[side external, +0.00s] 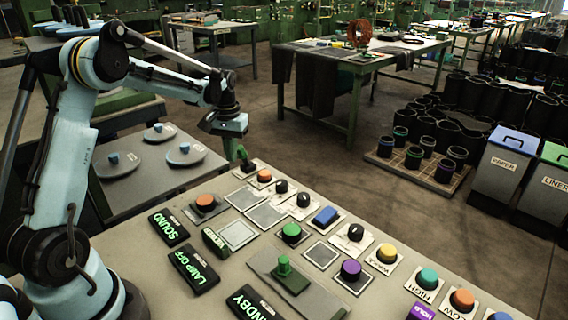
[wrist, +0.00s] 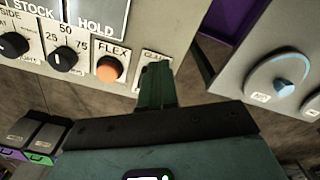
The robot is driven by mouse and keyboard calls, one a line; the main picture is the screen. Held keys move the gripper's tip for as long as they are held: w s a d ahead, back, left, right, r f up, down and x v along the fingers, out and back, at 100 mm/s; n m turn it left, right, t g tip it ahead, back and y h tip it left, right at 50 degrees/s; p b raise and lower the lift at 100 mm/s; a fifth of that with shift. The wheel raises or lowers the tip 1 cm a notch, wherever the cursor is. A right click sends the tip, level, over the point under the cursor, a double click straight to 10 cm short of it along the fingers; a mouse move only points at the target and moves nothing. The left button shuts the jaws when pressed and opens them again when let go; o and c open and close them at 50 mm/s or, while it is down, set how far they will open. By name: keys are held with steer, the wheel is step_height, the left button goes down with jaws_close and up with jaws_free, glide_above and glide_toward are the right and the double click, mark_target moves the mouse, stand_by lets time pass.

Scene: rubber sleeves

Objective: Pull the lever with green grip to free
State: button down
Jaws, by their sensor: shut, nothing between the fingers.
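My gripper (side external: 243,154) is at the far left corner of the grey control panel, pointing down over a small label plate with a dark base (side external: 245,169). In the wrist view its dark green fingers (wrist: 155,85) are together, with nothing seen between them. They cover most of a plate (wrist: 156,57) whose lettering is only partly visible; whether a lever stands behind them I cannot tell. A green upright knob (side external: 283,265) on a green base sits on a grey plate near the panel's front; I cannot read any "free" mark on it.
An orange FLEX button (wrist: 109,69) is close beside my fingers, with black dials (wrist: 64,59) further left. Several buttons and lit signs (side external: 194,270) cover the panel. A side table with grey discs (side external: 186,153) stands left of the gripper. Open floor lies beyond the panel.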

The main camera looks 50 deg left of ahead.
steer(key=shift+s, duration=0.4)
steer(key=shift+r, duration=0.1)
step_height(320, 180, up, 8)
stand_by(1.0)
steer(key=s+d+r+m+t, duration=0.1)
steer(key=s+d+r+t, duration=0.15)
steer(key=d, duration=0.35)
steer(key=s+d+r+m+t, duration=0.1)
steer(key=s+d+m, duration=0.15)
steer(key=d, duration=0.35)
steer(key=s+d+f+m+t, duration=0.2)
steer(key=s+d+f+t, duration=0.1)
steer(key=s+d, duration=0.5)
steer(key=shift+s+d+f+t, duration=0.2)
steer(key=shift+d+f+t, duration=0.15)
steer(key=shift+d+f, duration=0.05)
